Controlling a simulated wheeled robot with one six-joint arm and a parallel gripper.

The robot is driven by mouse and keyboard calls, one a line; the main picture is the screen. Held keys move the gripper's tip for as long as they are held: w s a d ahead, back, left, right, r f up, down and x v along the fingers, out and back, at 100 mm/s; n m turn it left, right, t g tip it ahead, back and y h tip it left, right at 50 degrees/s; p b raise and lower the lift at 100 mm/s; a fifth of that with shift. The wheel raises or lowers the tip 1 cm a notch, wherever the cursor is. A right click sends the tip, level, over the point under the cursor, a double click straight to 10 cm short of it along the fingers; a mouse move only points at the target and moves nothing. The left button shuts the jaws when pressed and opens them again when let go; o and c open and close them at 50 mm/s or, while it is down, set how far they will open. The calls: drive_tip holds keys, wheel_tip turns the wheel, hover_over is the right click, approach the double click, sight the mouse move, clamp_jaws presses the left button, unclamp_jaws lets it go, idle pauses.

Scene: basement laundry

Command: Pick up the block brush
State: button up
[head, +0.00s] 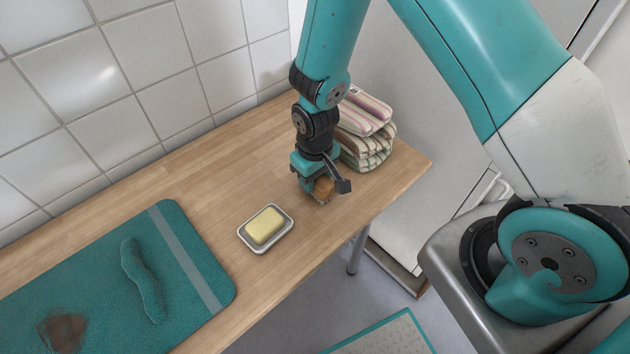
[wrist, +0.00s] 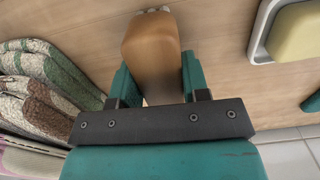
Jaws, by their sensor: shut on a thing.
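The block brush (wrist: 152,45) has a brown wooden body with pale bristles at its far end in the wrist view. In the head view only part of the brush (head: 323,187) shows, low at the wooden table, mostly hidden by my gripper. My gripper (wrist: 155,85) is shut on the brush, with a teal finger on each side of its body. In the head view my gripper (head: 318,182) points down close to the tabletop. I cannot tell whether the bristles touch the table.
A yellow soap bar (head: 264,225) in a metal dish (head: 246,241) lies left of my gripper. Folded striped cloths (head: 366,135) are stacked behind it. A teal mat (head: 100,262) with a rolled cloth (head: 142,280) and brown stain is at left. A tiled wall (head: 130,75) borders the table (head: 290,260).

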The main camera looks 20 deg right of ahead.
drive_tip(key=shift+r, duration=0.1)
wheel_tip(320, 180, up, 20)
idle(0.5)
drive_tip(key=shift+o, duration=0.7)
